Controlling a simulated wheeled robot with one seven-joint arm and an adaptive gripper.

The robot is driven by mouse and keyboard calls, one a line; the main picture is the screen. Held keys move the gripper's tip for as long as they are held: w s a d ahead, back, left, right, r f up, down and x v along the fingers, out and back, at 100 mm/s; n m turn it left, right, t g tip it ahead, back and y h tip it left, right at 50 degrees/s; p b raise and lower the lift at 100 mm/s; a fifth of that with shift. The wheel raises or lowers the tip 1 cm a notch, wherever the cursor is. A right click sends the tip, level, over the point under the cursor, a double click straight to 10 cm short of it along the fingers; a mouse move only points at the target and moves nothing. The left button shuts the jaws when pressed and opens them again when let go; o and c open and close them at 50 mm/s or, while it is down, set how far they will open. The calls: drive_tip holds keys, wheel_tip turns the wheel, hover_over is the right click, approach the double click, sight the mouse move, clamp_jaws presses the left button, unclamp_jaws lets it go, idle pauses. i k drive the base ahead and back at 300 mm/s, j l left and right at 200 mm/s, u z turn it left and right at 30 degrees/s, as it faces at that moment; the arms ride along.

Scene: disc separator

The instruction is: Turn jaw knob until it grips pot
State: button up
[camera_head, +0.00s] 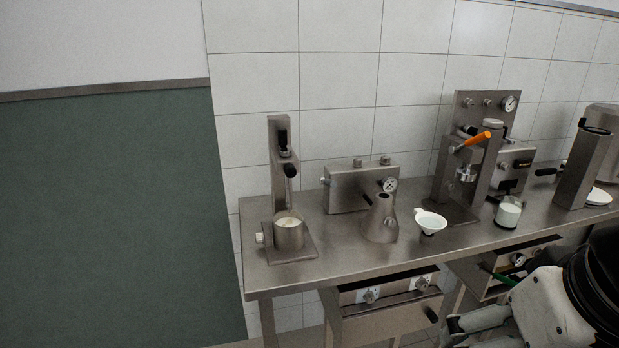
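A metal pot (290,236) with pale contents stands on the base of an upright stand (279,135) at the left end of the steel table. A pale knob (259,238), which looks like the jaw knob, sticks out low on the left side of the pot. The jaws themselves are too small to make out, so I cannot tell whether they touch the pot. My gripper (462,326) is at the bottom right, in front of the table and well away from the knob. Its fingers are partly cut off by the frame, and their opening is unclear.
The steel table (330,255) also bears a gauge box (352,190), a conical metal vessel (379,222), a white funnel (430,222), a press with an orange handle (472,142) and a glass of white liquid (508,213). Drawers (385,300) hang below. The space left of the table is clear.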

sight(258, 237)
drive_tip(key=j+u, duration=0.55)
drive_tip(key=i+u, duration=0.35)
drive_tip(key=i+l+u, duration=0.1)
drive_tip(key=u, duration=0.25)
drive_tip(key=i+l+u, duration=0.15)
drive_tip(key=u, duration=0.15)
drive_tip(key=i, duration=0.05)
